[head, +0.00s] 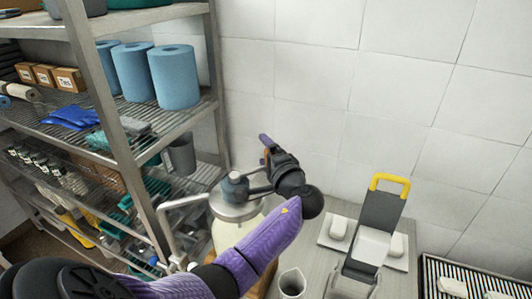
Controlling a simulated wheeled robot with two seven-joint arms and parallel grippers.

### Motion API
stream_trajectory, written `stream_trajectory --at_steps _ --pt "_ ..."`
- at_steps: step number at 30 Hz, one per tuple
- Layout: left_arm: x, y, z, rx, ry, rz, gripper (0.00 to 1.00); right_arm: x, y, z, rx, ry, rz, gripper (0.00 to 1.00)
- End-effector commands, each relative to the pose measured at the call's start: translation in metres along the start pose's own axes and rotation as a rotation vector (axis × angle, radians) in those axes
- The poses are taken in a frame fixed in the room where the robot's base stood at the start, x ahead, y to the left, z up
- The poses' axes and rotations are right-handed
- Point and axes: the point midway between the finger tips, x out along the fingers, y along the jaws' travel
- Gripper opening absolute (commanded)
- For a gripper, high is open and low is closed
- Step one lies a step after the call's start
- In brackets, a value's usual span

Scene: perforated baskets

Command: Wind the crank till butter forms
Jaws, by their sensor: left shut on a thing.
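The churn shows at the centre: a round metal lid (240,211) with a grey gear housing (235,186) on top, over a pale jar (226,236). My purple left arm crosses in front and hides part of the jar. My left gripper (267,151) is at the upper right of the housing. It is shut on the crank's handle, which its fingers mostly hide; only a small brownish bit shows between them. Whether butter has formed in the jar cannot be told. My right gripper is out of view.
A metal shelf rack (140,160) with blue rolls (174,77) and boxes stands close on the left. A yellow-handled device (378,218) and white blocks stand at right. A tiled wall is behind.

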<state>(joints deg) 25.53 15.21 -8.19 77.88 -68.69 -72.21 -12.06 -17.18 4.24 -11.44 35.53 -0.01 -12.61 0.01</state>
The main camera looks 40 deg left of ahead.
Motion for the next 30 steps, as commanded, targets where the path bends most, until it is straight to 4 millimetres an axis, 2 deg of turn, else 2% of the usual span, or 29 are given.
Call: stream_trajectory --at_steps 1,3,4,14,20,24,30 --pt "0.000 0.000 0.000 0.001 0.000 0.000 0.17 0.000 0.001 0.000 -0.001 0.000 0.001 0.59" --pt "0.000 0.000 0.000 0.001 0.000 0.000 0.03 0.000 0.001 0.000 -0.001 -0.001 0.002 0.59" --pt "0.000 0.000 0.000 0.001 0.000 0.000 0.00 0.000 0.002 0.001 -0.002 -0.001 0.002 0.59" --pt "0.002 0.002 0.000 0.000 -0.028 0.000 0.00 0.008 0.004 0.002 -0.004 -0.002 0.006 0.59" --pt "0.011 0.006 0.002 -0.001 -0.132 0.000 0.00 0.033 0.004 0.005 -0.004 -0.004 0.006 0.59" --pt "0.021 0.007 0.006 -0.002 -0.250 0.000 0.00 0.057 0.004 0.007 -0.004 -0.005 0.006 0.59" --pt "0.035 0.005 0.016 0.000 -0.415 -0.001 0.00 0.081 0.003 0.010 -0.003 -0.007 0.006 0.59"
